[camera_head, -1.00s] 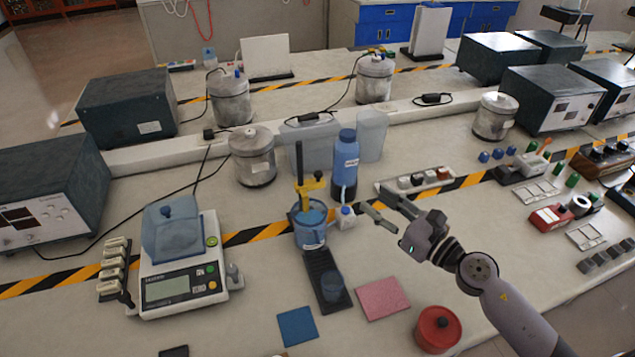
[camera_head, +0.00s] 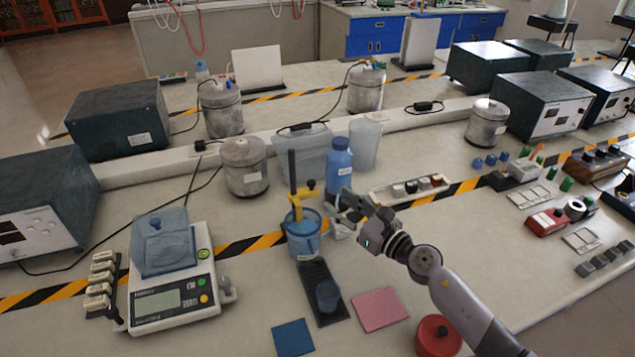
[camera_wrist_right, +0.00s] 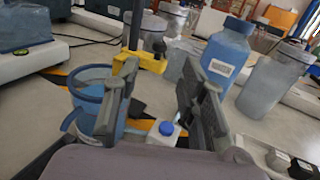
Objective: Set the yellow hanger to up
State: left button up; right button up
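The yellow hanger (camera_head: 301,191) is a clamp on a dark upright rod (camera_head: 292,165), low down, just above a blue beaker (camera_head: 303,237). In the right wrist view the yellow hanger (camera_wrist_right: 138,62) shows just beyond the left finger, with the beaker (camera_wrist_right: 92,100) below it. My right gripper (camera_head: 336,203) is beside the hanger, on its right. In the right wrist view my right gripper (camera_wrist_right: 155,95) has its fingers apart with nothing gripped; whether the left finger touches the hanger I cannot tell. My left gripper is not in view.
A blue bottle (camera_head: 339,165) stands right behind the gripper. A small white bottle with a blue cap (camera_wrist_right: 164,133) is below the fingers. A balance (camera_head: 172,300) stands at the left. A black stand base (camera_head: 318,280) lies in front of the beaker.

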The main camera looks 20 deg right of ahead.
aim_at(314, 185)
jog(key=x, duration=0.8)
jog(key=shift+w+a, duration=0.15)
jog(key=shift+w, duration=0.1)
jog(key=shift+c, duration=0.6)
grip_shut()
